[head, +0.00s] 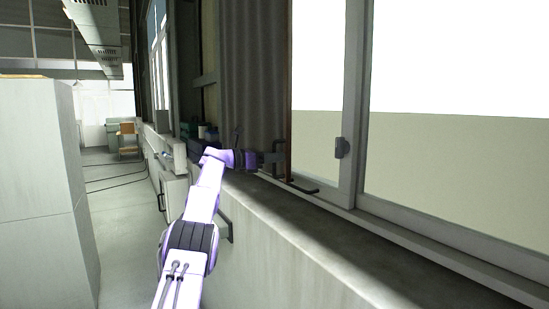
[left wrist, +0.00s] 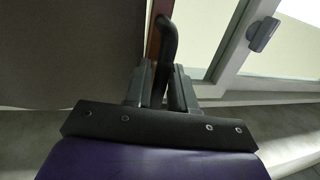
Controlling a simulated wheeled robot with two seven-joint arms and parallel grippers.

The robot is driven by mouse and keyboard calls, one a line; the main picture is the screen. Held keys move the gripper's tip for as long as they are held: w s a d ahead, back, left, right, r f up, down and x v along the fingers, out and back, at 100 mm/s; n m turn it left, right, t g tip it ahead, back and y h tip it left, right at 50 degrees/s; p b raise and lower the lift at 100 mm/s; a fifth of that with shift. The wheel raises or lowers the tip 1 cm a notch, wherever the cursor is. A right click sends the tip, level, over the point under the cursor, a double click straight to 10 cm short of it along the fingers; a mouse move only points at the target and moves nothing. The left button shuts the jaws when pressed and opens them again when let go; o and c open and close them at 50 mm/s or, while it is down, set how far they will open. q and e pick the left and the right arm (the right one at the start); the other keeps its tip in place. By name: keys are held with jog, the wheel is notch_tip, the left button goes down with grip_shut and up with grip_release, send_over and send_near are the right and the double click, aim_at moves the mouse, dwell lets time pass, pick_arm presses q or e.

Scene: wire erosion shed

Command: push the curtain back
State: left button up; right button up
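The grey curtain (head: 252,65) hangs in folds at the left part of the window and reaches down to the sill. A reddish-brown strip (head: 289,85) runs down its right edge. In the left wrist view the curtain (left wrist: 65,55) fills the left side. A black bent handle (left wrist: 166,40) stands by the strip (left wrist: 153,30). My left gripper (head: 273,152) is at the curtain's lower right edge, just above the sill. In the left wrist view its two fingers (left wrist: 162,88) lie on either side of the handle, with little or no gap. My right gripper is out of view.
The window frame (head: 352,100) with a small latch (head: 342,148) stands right of the curtain. The concrete sill (head: 300,215) runs below. Small items (head: 208,132) stand on the sill beyond my gripper. A grey cabinet (head: 40,190) is at left, with open floor (head: 125,215) between.

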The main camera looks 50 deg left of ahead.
pick_arm(q)
jog(key=shift+o, duration=0.4)
jog(key=shift+s, duration=0.1)
jog(key=b+v, duration=0.5)
jog(key=v, duration=0.5)
jog(key=shift+s, duration=0.1)
